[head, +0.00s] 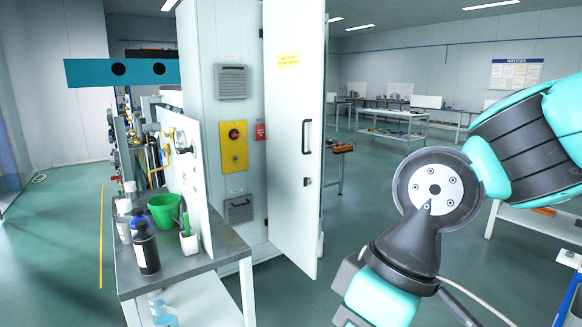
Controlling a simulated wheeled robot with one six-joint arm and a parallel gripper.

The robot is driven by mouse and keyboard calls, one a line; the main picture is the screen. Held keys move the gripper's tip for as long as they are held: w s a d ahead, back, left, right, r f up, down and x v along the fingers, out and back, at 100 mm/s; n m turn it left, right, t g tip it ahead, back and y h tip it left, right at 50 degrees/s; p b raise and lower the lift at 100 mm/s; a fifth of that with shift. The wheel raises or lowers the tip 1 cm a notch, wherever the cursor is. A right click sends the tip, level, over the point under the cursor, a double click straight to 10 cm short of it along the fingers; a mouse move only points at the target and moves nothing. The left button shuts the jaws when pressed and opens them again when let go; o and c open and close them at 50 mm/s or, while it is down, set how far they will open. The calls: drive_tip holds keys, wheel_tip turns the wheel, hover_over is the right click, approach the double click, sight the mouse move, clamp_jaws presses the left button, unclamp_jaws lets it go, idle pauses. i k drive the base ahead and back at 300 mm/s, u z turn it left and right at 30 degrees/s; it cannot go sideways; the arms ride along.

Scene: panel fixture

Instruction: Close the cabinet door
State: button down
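The cabinet (215,120) is a tall pale grey enclosure left of the middle in the head view. Its white door (296,195) stands open, swung out toward me, with a yellow label near the top. The door has a black bar handle (306,136) and a small lock below it. The cabinet's interior is hidden from this view. My arm comes in from the right and bends down to the bottom edge, to the right of the door and apart from it. My gripper's fingers are not visible.
A grey-topped workbench (180,262) stands left of the door, holding a green cup (165,210), a dark bottle (146,250) and an upright white panel. A yellow plate with a red switch (234,134) is on the cabinet. Open floor (375,195) lies right of the door.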

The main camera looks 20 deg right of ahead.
sight(293, 30)
drive_tip(key=u, duration=0.4)
drive_tip(key=k, duration=0.9)
drive_tip(key=z, duration=0.4)
drive_tip(key=i, duration=0.6)
drive_tip(key=z, duration=0.85)
drive_tip(key=i, duration=1.45)
drive_tip(key=u, duration=1.2)
drive_tip(key=i, duration=0.55)
drive_tip(key=u, duration=0.65)
